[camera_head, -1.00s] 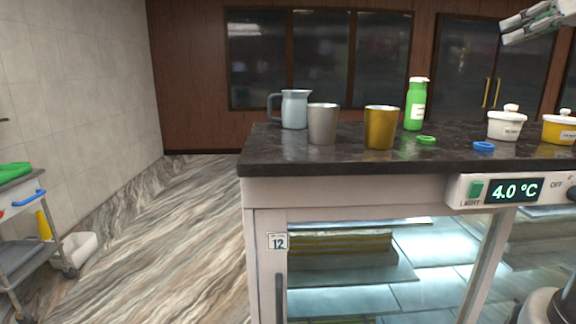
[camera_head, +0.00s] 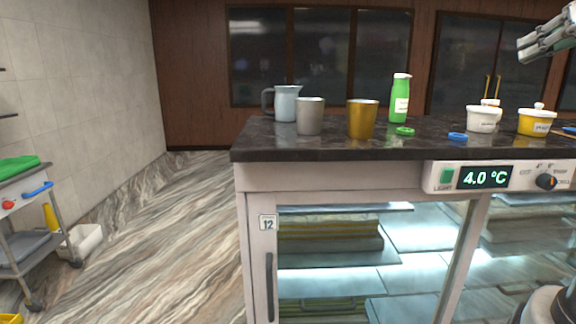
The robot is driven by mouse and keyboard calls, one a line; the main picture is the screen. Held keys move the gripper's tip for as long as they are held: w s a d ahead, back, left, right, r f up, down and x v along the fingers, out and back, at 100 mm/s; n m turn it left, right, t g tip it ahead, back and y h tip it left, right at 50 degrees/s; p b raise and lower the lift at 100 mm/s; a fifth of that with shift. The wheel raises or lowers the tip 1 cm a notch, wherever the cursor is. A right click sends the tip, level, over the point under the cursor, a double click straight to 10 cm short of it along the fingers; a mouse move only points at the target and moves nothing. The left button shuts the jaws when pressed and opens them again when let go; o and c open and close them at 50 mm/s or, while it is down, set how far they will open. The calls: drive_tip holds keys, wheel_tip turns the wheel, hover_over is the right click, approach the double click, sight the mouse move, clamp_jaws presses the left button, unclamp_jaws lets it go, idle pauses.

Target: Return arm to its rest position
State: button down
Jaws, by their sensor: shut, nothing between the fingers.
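My gripper (camera_head: 524,50) shows at the top right of the head view, cut off by the frame's right edge. It is up in the air above the right part of the counter, apart from everything on it. Its fingers are shut with nothing held. Part of my arm shows at the bottom right corner.
The dark counter top (camera_head: 270,149) holds a blue-grey jug (camera_head: 287,103), a grey cup (camera_head: 310,117), a gold cup (camera_head: 361,119), a green bottle (camera_head: 400,99), a white pot (camera_head: 483,119) and a yellow pot (camera_head: 534,122). A trolley (camera_head: 30,245) stands left.

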drive_tip(key=s+f+m+g+h, duration=0.1)
drive_tip(key=s+f+m+g, duration=0.2)
drive_tip(key=f, duration=0.5)
drive_tip(key=s+f+m+g+h, duration=0.25)
drive_tip(key=s+f, duration=0.25)
drive_tip(key=f, duration=0.3)
drive_tip(key=s+a+f+n+g, duration=0.2)
drive_tip(key=s+a+f+n, duration=0.3)
drive_tip(key=s+a+f, duration=0.6)
drive_tip(key=shift+a+f+h, duration=0.45)
drive_tip(key=shift+a+f, duration=0.8)
drive_tip(key=shift+a, duration=0.4)
drive_tip(key=shift+s, duration=0.1)
